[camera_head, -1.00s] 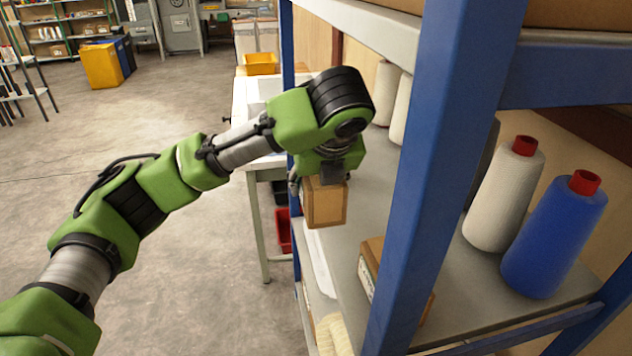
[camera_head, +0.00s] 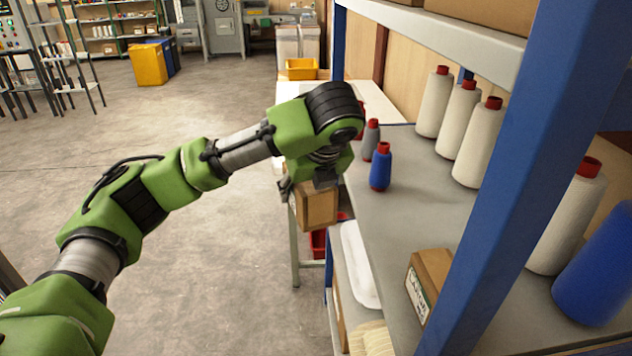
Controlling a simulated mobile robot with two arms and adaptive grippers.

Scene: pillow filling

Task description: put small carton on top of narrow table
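A small brown carton (camera_head: 317,208) hangs under my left gripper (camera_head: 311,187), which is shut on it, beside the shelf's left edge. The fingers are partly hidden behind the wrist and the carton. A light-topped table (camera_head: 378,103) stands behind the arm, past the far end of the shelf; I cannot tell if it is the narrow table. My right gripper is not in view.
A shelf unit with blue posts (camera_head: 513,150) fills the right side. Its grey board (camera_head: 425,205) bears white cones (camera_head: 480,140), small spools (camera_head: 380,167) and a labelled carton (camera_head: 430,280). A yellow bin (camera_head: 301,69) stands behind. The floor (camera_head: 200,270) at left is open.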

